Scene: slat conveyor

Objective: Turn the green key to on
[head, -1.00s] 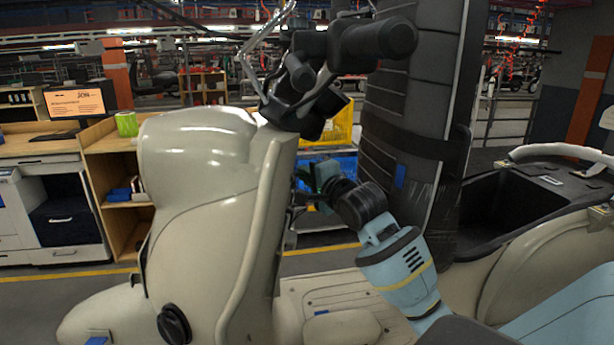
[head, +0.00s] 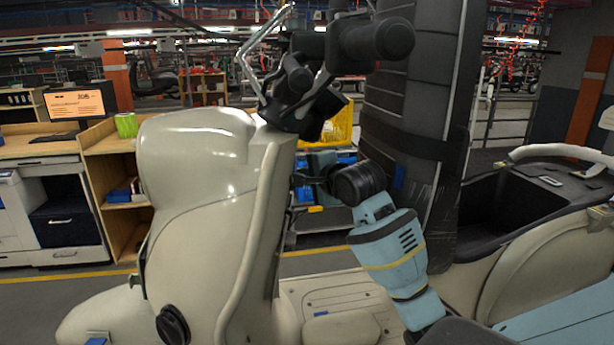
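A cream scooter stands in front of me, with its handlebar (head: 345,50) at the top and its front panel (head: 262,215) facing right. My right arm reaches in from the lower right, and my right gripper (head: 299,180) is at the inner side of the panel, below the handlebar. Its fingertips are dark, small and partly lost against the panel's edge, so I cannot tell their opening or whether they touch anything. I cannot make out the green key; that part of the panel is edge-on and partly covered by the gripper. My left gripper is not in view.
A tall dark padded column (head: 410,120) stands close behind my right arm. The scooter's open black seat compartment (head: 510,205) is at the right. A yellow crate (head: 340,125) and blue bins are behind the gripper. A wooden shelf (head: 112,165) stands at the left.

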